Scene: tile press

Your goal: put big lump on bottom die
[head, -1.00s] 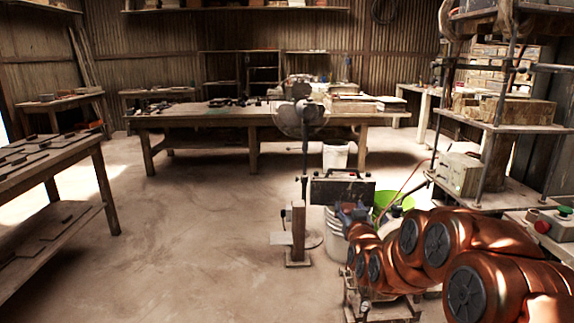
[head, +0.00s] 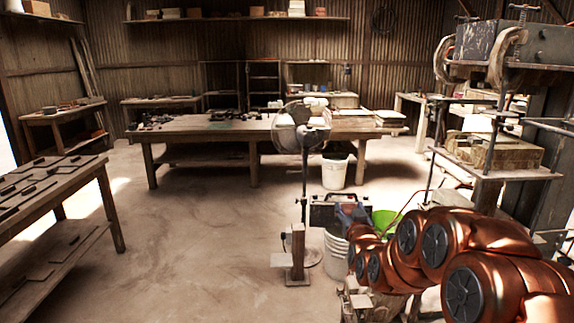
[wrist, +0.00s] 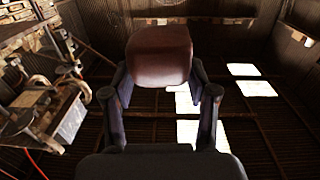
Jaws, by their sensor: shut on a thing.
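My gripper (wrist: 160,78) is shut on a reddish-brown lump (wrist: 158,52) with rounded edges, held between its two dark fingers in the wrist view. In the head view my copper arm reaches in from the lower right. The lump cannot be made out there. The press stands at the right of the head view. A pale block, seemingly the bottom die (head: 490,151), lies on its lower board. A grey upper block (head: 545,45) with C-clamps is above it. My gripper is apart from the press, which shows at the left of the wrist view.
A long workbench (head: 215,123) is behind. A table with flat dark pieces (head: 60,180) is at left. The middle floor is clear.

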